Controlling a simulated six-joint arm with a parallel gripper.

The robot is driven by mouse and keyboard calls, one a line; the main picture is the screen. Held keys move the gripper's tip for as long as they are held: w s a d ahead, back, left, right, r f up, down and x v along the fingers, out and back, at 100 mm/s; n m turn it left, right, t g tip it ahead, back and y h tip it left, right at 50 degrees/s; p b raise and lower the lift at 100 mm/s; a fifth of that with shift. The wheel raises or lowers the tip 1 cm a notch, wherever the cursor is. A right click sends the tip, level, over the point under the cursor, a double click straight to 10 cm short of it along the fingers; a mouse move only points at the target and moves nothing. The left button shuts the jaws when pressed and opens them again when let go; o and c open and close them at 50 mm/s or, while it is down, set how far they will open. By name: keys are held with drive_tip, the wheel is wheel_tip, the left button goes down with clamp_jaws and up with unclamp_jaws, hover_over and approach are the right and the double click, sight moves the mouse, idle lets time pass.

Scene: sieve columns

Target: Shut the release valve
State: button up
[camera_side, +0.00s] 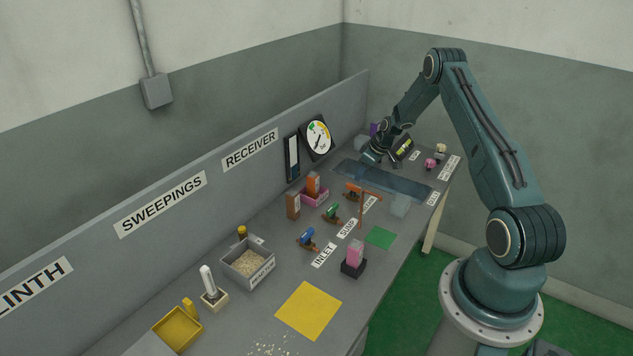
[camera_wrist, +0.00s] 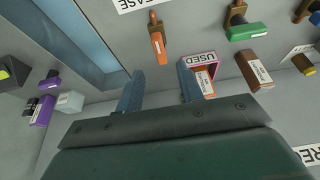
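The orange release valve (camera_side: 352,189) stands on the bench beside the green valve, short of the blue glassy panel. In the wrist view its orange lever (camera_wrist: 158,45) shows by a partly cut-off label ending in "EASE" (camera_wrist: 135,3). The lever points down the picture, toward my gripper. My gripper (camera_side: 371,156) is over the far part of the bench, beyond the valve. In the wrist view its two fingers (camera_wrist: 160,90) are apart with nothing held between them. The lever lies ahead of the fingertips, not touching them.
The green valve (camera_side: 331,212) and blue valve (camera_side: 307,238) stand nearer the camera. A pink tray labelled USED (camera_wrist: 184,75) holds an orange block close to the right finger. A brown block (camera_side: 293,206) stands beside it. A round gauge (camera_side: 318,138) is on the back panel.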

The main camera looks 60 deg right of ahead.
sight(354, 185)
drive_tip(key=shift+x, duration=3.45)
clamp_jaws()
